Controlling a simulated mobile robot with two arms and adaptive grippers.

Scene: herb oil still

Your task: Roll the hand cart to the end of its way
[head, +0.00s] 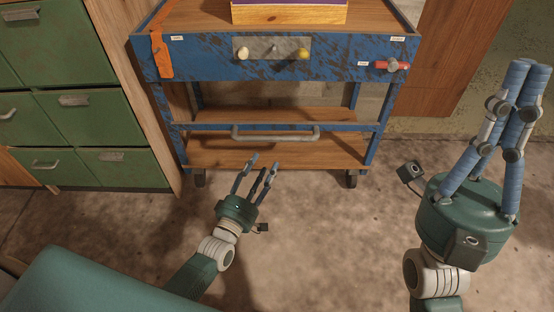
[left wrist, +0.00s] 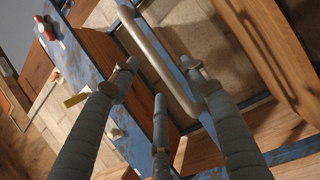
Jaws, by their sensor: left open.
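The hand cart (head: 190,66) is a blue, worn metal frame with wooden shelves, standing upright on dark wheels ahead of me. A grey bar handle (head: 275,137) runs across its front at the lower shelf. My left gripper (head: 259,165) is open and empty, just below and in front of the handle, its fingers pointing at the cart. In the left wrist view the handle (left wrist: 160,60) passes beyond the spread fingers, with no grip on it. My right gripper (head: 525,68) is at the right, away from the cart, fingertips drawn together with nothing seen between them.
Green drawer cabinets (head: 120,122) stand close left of the cart. An orange tag (head: 162,55) hangs on its corner. The front panel carries knobs (head: 303,54) and a red valve (head: 392,65). A wooden box (head: 290,14) sits on top. The floor (head: 330,230) in front is clear.

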